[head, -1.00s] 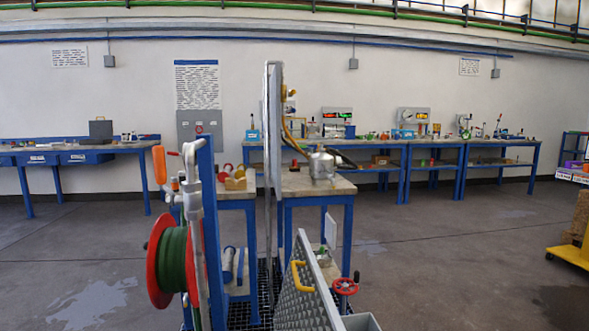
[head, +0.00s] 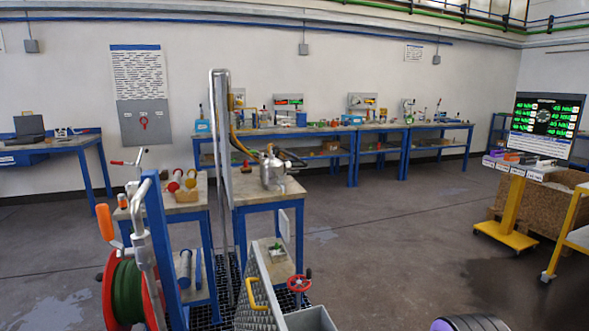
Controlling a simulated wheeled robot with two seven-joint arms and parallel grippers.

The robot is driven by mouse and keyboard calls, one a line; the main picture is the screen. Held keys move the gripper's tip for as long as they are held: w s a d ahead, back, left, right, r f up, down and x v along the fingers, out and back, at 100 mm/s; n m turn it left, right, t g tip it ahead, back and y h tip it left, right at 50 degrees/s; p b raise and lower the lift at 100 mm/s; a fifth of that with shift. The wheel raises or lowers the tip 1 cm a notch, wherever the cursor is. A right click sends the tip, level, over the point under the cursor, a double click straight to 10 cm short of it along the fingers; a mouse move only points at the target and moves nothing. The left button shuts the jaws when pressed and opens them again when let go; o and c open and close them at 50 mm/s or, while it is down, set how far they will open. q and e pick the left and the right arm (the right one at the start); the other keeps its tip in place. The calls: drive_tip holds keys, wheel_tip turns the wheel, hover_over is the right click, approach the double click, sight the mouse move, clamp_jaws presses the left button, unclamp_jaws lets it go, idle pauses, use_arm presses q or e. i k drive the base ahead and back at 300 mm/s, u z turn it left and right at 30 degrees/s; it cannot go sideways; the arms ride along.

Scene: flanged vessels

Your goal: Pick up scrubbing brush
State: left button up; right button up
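I cannot pick out a scrubbing brush for certain in the head view. Small items on the far benches (head: 338,132) are too small to tell apart. Neither of my grippers is in view.
A hose reel (head: 127,290) with red flanges and a blue post (head: 160,235) stand close at left. Behind are blue-legged tables, one with a metal vessel (head: 272,170). A screen (head: 545,125) and yellow stand (head: 512,210) are at right. The middle-right floor (head: 400,235) is clear.

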sight(245, 169)
drive_tip(key=z, duration=1.75)
drive_tip(key=i, duration=4)
drive_tip(key=u, duration=2.15)
drive_tip(key=i, duration=3.15)
drive_tip(key=u, duration=2.6)
